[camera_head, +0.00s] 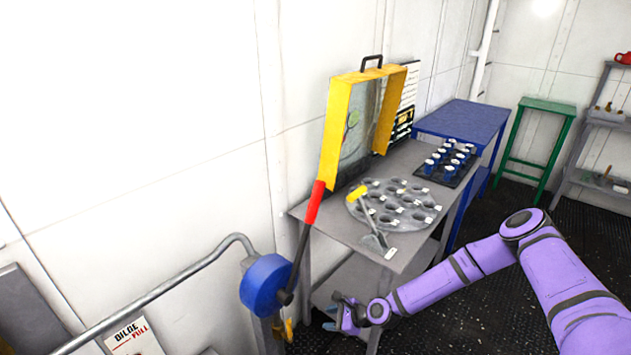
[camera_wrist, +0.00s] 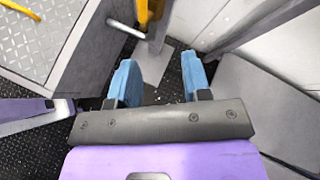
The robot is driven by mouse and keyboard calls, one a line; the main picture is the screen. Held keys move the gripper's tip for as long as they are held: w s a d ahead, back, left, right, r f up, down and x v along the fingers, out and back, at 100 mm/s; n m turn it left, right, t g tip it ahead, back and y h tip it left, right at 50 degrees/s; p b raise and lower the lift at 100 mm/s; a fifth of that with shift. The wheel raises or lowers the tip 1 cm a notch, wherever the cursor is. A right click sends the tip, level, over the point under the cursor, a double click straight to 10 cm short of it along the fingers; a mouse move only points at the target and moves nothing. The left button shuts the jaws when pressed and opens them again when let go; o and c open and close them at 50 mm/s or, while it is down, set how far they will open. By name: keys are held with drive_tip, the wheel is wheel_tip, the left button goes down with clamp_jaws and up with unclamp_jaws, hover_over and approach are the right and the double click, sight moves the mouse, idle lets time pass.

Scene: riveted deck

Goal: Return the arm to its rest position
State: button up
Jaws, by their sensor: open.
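My purple arm reaches in from the right in the head view. My gripper (camera_head: 346,315) is low, beside the grey table (camera_head: 345,222) and below its top, near the lower shelf. In the wrist view my gripper (camera_wrist: 160,85) shows two blue fingers held apart with nothing between them. Dark floor and grey table parts show past the fingers.
A red-handled lever (camera_head: 315,203) with a blue hub (camera_head: 265,284) stands left of my gripper, by a grey rail (camera_head: 165,289). The table bears a yellow case (camera_head: 337,130), a round tray (camera_head: 362,212) and a rack (camera_head: 449,177). Floor (camera_head: 470,318) is open to the right.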

drive_tip(key=w+d+r+n+g+h, duration=0.1)
drive_tip(key=d+r+n+h, duration=0.25)
drive_tip(key=d+r, duration=0.4)
drive_tip(key=w+d+r+n+h, duration=0.2)
drive_tip(key=d+r+n, duration=0.2)
drive_tip(key=r, duration=0.7)
drive_tip(key=w+d+r+n+g+h, duration=0.15)
drive_tip(key=d+r+n, duration=0.3)
drive_tip(key=r, duration=0.45)
drive_tip(key=s+d+r+n+t+h, duration=0.1)
drive_tip(key=s+d+r+h, duration=0.2)
drive_tip(key=r, duration=0.7)
drive_tip(key=s+d+r+n+t+h, duration=0.15)
drive_tip(key=s+d+r, duration=0.25)
drive_tip(key=r, duration=0.6)
drive_tip(key=s+r+n, duration=0.1)
drive_tip(key=s+r, duration=0.4)
drive_tip(key=s, duration=0.4)
drive_tip(key=s+d+r+n, duration=0.1)
drive_tip(key=s+r, duration=0.5)
drive_tip(key=s, duration=0.3)
drive_tip(key=s+d+r+n+t+y, duration=0.1)
drive_tip(key=s+r+n, duration=0.1)
drive_tip(key=s+r, duration=0.4)
drive_tip(key=s, duration=0.3)
drive_tip(key=shift+d+r, duration=0.2)
